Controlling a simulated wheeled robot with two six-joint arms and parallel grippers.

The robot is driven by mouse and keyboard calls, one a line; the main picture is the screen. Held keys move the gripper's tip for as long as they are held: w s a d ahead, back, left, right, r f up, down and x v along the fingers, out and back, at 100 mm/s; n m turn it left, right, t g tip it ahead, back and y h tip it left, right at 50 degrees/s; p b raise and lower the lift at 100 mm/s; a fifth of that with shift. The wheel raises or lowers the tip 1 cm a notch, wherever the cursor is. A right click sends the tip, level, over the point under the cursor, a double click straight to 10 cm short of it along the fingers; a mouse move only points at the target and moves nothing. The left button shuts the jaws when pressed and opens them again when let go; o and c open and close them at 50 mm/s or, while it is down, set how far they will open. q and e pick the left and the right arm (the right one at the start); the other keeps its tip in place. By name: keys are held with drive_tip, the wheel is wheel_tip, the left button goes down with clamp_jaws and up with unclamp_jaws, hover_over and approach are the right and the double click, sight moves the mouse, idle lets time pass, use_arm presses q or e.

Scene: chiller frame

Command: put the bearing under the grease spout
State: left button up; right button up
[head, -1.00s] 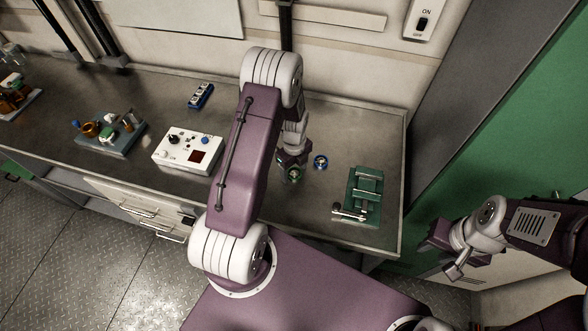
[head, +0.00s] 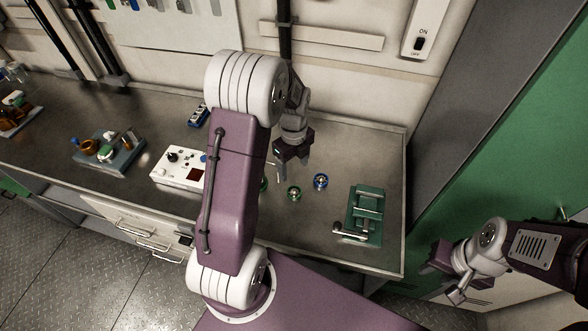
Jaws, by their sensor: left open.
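Two small ring-shaped parts that look like bearings lie on the bench: a green-rimmed ring (head: 294,193) and a blue-rimmed ring (head: 320,181) to its right. I cannot tell which is the bearing meant. My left gripper (head: 291,164) is open and empty, just behind and above the green-rimmed ring, apart from it. I cannot make out a grease spout for certain. A green bit (head: 264,184) shows beside my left arm, mostly hidden by it. My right gripper (head: 448,276) hangs off the bench's right front corner, and its jaw state is unclear.
A green clamp-like fixture (head: 364,213) stands at the bench's right. A white control box (head: 178,166) and a blue block (head: 198,114) are left of my arm. A grey tray (head: 125,158) with small parts sits further left. Bench behind the rings is clear.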

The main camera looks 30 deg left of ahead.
use_arm(q)
drive_tip(key=s+d+r+n, duration=0.1)
drive_tip(key=s+d+n, duration=0.3)
drive_tip(key=n, duration=0.7)
drive_tip(key=s+d+r+n+t, duration=0.1)
drive_tip(key=s+d+n, duration=0.2)
drive_tip(key=s+n, duration=0.5)
drive_tip(key=n, duration=0.3)
drive_tip(key=shift+s+d, duration=0.4)
